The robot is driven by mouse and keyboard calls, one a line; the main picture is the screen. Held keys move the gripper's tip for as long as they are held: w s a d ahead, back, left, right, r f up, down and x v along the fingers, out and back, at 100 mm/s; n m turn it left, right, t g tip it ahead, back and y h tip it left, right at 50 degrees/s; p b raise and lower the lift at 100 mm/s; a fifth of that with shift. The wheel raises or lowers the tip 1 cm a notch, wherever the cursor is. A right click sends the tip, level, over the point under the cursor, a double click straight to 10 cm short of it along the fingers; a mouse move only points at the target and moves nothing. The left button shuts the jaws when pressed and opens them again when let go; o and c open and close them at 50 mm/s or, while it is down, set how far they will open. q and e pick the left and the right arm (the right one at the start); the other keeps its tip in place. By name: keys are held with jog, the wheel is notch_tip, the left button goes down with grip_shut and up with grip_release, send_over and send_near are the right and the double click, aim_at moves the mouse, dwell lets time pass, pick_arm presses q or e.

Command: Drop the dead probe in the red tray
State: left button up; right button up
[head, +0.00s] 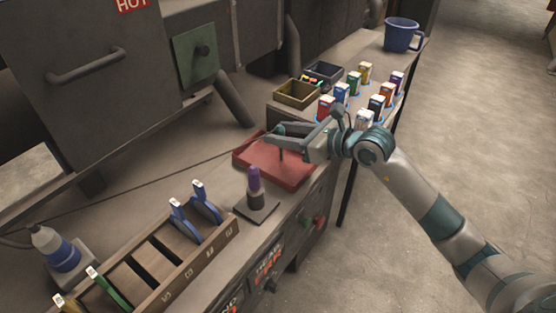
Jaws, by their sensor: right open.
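The red tray (290,179) lies on the bench near the middle of the head view. My right gripper (279,143) is above the tray's far part, with its fingers apart; I see nothing held between them. The gripper hides part of the tray, and no probe shows on its visible floor. A wooden rack (196,262) with marked slots stands at the lower left. It holds two blue-handled probes (184,222) (206,203), a green one (110,289) and a yellow one at the picture's edge. I cannot tell which probe is dead. My left gripper is out of view.
A purple-topped piece (254,179) stands upright in a dark holder (257,209) in front of the tray. A white-and-blue bottle (58,251) stands left. Several colored cartridges, small bins (297,94) and a blue mug (401,36) are behind. A thin cable (150,185) crosses toward the gripper.

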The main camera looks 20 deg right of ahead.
jog(key=shift+s+d+r, duration=0.15)
jog(key=shift+s+d, duration=0.2)
jog(key=shift+s, duration=0.1)
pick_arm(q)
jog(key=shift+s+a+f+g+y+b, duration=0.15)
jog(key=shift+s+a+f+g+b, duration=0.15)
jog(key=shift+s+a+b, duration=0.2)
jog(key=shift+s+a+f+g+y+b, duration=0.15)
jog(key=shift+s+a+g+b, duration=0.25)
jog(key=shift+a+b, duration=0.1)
pick_arm(e)
jog(key=v, duration=1.6)
jog(key=shift+r, duration=0.1)
